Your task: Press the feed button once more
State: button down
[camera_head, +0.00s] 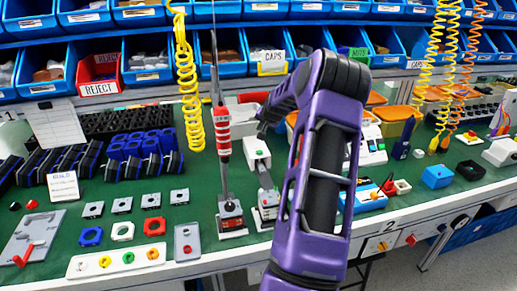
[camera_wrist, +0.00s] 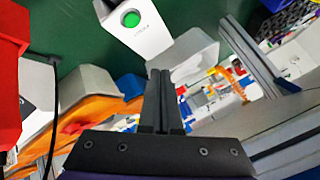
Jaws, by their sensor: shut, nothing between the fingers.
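A white box (camera_wrist: 150,35) with a round green button (camera_wrist: 131,18) on its face is at the top of the wrist view. Small lettering beside the button is too small to read with certainty. My gripper (camera_wrist: 160,75) has its two dark fingers together, with nothing between them. The fingertips point toward the box's lower end and appear a little to the side of the button; I cannot tell the gap in depth. In the head view a white box (camera_head: 257,150) stands just under my gripper (camera_head: 263,125), beside the red and white tool. My purple arm hides part of the bench to its right.
A hanging red and white tool (camera_head: 223,135) stands close left of the box. Yellow coiled hoses (camera_head: 190,90) hang at the back. A white tray with coloured buttons (camera_head: 117,261) lies front left. Blue bins (camera_head: 95,75) line the back. Orange bins (camera_head: 395,113) are right of my arm.

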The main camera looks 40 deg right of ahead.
aim_at(260, 153)
jog(key=shift+w+d+r, duration=0.1)
jog(key=shift+w+r, duration=0.3)
jog(key=shift+f+b, duration=2.45)
jog(key=shift+f, duration=1.95)
jog(key=shift+f, duration=0.1)
jog(key=shift+f+b, duration=0.3)
jog(key=shift+b, duration=0.15)
